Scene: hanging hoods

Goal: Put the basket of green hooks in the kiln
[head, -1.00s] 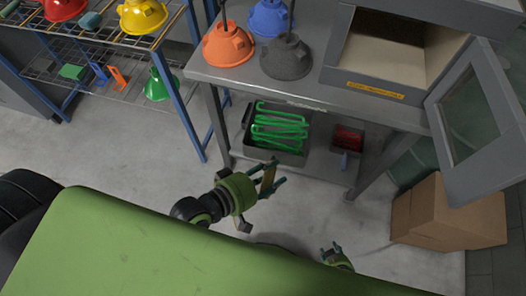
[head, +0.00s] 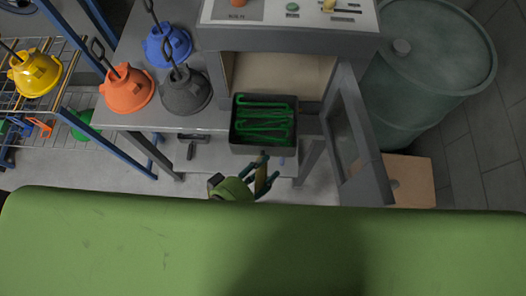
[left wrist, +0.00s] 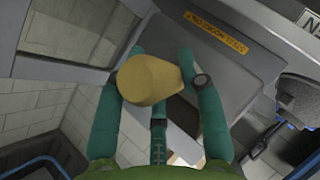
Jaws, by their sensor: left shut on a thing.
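The basket of green hooks (head: 263,144), a dark open box, is in the head view just below the kiln's mouth and overlaps its lower edge. Green hooks (head: 264,118) lie inside it. My left gripper (head: 262,170) is at the basket's near side, shut on it. The kiln (head: 230,40) has an open, pale chamber (head: 277,76). Its door (head: 370,165) stands open to the right. My right gripper is not in view.
A blue hood (head: 168,47), an orange hood (head: 127,92) and a dark grey hood (head: 187,92) stand left of the kiln. A large drum (head: 440,70) and a cardboard box (head: 412,180) are at the right. The wire rack (head: 75,55) is at far left.

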